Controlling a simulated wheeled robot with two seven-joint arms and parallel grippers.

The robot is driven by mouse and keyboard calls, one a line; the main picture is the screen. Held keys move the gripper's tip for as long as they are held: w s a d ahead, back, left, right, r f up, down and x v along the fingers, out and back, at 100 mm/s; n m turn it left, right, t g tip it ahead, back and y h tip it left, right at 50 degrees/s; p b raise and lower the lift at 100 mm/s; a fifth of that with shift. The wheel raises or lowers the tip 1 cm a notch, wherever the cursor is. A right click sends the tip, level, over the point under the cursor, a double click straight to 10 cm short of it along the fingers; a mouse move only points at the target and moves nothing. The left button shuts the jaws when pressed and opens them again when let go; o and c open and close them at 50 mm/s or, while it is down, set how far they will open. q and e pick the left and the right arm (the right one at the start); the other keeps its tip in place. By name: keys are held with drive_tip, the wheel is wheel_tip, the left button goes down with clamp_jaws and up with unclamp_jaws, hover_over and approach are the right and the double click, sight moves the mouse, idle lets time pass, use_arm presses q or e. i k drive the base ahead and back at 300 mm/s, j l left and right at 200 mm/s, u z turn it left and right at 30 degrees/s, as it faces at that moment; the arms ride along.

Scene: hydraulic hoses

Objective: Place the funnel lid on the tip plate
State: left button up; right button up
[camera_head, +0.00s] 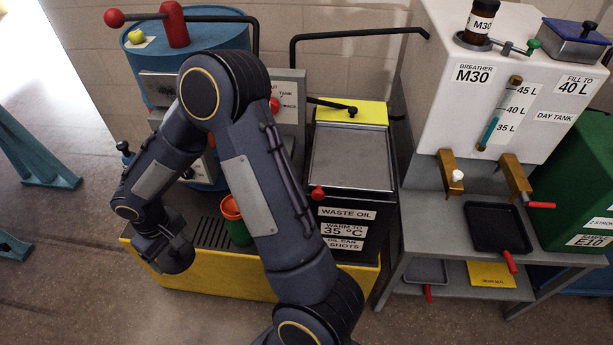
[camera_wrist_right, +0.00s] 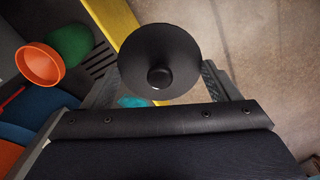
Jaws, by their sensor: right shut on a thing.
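The funnel lid, a round black disc with a dark knob, shows in the right wrist view (camera_wrist_right: 150,42). My right gripper (camera_wrist_right: 160,80) is shut on it, with a finger at either side. In the head view my right gripper (camera_head: 166,258) hangs at the front left of the yellow-edged base, and the lid is hard to tell from it there. The orange funnel (camera_head: 231,206) sits in a green container, apart from the lid and to the right of the gripper. I cannot tell which surface is the tip plate. My left gripper is not in view.
The black waste oil unit (camera_head: 346,214) stands right of my arm. A grey bench (camera_head: 437,220) with a black tray (camera_head: 495,227) is at right. The floor at the front left is clear.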

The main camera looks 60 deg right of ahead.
sight(350, 162)
drive_tip(key=j+z, duration=0.1)
drive_tip(key=z, duration=0.3)
drive_tip(key=j+z, duration=0.1)
drive_tip(key=z, duration=0.25)
drive_tip(key=k+z, duration=0.1)
drive_tip(key=z, duration=0.3)
drive_tip(key=j+z, duration=0.15)
drive_tip(key=z, duration=0.25)
drive_tip(key=k+l, duration=0.05)
